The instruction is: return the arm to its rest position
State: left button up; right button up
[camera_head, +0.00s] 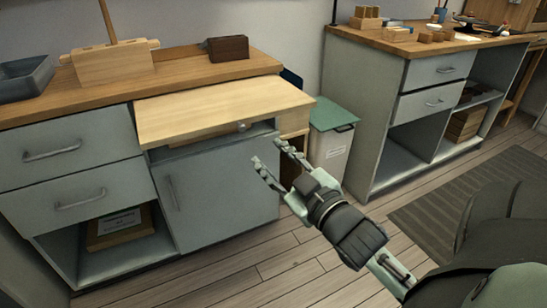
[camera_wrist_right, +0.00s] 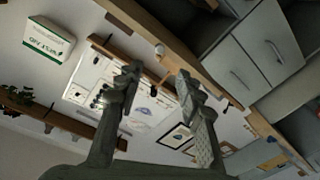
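My right gripper (camera_head: 268,161) reaches in from the lower right in the head view. Its two fingers are apart with nothing between them, in front of the left cabinet's door (camera_head: 220,185). In the right wrist view the right gripper (camera_wrist_right: 158,80) also shows two separated fingers and an empty gap. Its camera sees the room tilted, with the wall and shelves beyond the fingers. My left gripper is in neither view.
A pale pull-out board (camera_head: 222,108) juts from the left cabinet near the gripper. A bin with a green lid (camera_head: 331,118) stands between the cabinets. A wooden block (camera_head: 228,48) sits on the left worktop. A dark mat (camera_head: 445,205) lies on the open floor.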

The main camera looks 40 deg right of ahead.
dwell(0.3)
notch_tip(320, 180, down, 20)
jog(key=s+m+g, duration=0.2)
jog(key=g, duration=0.5)
pick_arm(q)
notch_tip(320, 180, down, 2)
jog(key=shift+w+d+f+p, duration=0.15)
jog(key=shift+p, duration=0.3)
pick_arm(e)
jog(key=s+a+f+g, duration=0.3)
jog(key=s+f+g, duration=0.1)
jog(key=f, duration=0.4)
jog(key=s+a+f+g+y, duration=0.1)
jog(key=s+a+f+g, duration=0.2)
jog(key=s+f, duration=0.3)
notch_tip(320, 180, down, 2)
jog(key=shift+s+a+f+g, duration=0.15)
jog(key=shift+s+a+g, duration=0.05)
jog(key=shift+s+g, duration=0.2)
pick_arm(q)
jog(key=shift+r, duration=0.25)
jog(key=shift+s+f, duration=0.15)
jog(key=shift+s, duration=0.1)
pick_arm(e)
jog(key=shift+w, duration=0.1)
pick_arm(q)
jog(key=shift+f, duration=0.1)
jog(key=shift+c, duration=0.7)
